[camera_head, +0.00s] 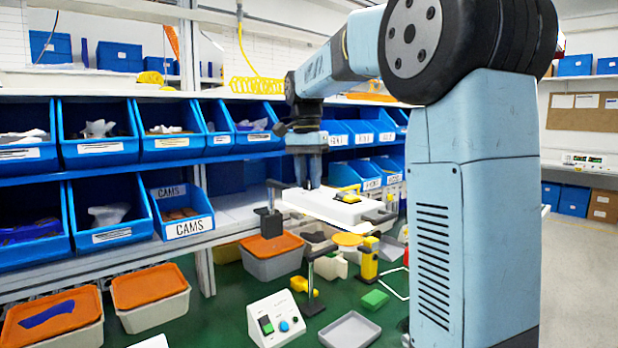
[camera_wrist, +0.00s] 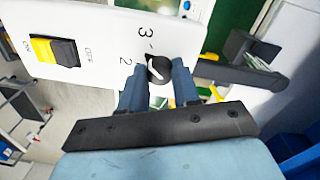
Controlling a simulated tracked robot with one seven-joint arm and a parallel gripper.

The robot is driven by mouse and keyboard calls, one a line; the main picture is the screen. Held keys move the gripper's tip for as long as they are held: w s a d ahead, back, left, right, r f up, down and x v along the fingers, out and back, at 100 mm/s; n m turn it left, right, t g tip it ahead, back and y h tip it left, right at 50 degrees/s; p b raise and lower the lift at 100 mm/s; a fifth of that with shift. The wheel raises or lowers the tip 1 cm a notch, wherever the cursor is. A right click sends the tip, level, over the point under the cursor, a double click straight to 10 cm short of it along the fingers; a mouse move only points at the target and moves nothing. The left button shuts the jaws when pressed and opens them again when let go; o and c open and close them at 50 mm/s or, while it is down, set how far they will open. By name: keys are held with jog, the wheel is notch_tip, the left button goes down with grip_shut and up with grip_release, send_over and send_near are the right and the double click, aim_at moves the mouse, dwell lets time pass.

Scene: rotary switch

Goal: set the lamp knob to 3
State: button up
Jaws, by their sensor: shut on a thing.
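The white switch panel (camera_wrist: 95,35) fills the upper left of the wrist view and carries the printed marks 2 and 3. The black lamp knob (camera_wrist: 157,68) sits at its lower right with a white pointer line. The pointer leans toward the upper left, close to the 2; its exact setting is hard to tell. My gripper (camera_wrist: 159,82) is shut on the knob, one finger on each side. In the head view my gripper (camera_head: 307,180) is at the panel (camera_head: 330,208); the knob cannot be made out there.
A yellow and black rocker switch (camera_wrist: 55,51), marked ON and OFF, is on the same panel. Black clamp stands (camera_head: 270,222) hold the panel up. Below are a white control box (camera_head: 277,320), a grey tray (camera_head: 350,331) and bins (camera_head: 272,256). Blue bins (camera_head: 183,212) line the shelves behind.

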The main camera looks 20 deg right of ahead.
jog(key=shift+r+m, duration=0.1)
jog(key=shift+m, duration=2.2)
jog(key=o, duration=1)
jog(key=shift+o, duration=0.2)
notch_tip(320, 180, up, 14)
jog(key=shift+w+f, duration=0.2)
jog(key=shift+w, duration=0.2)
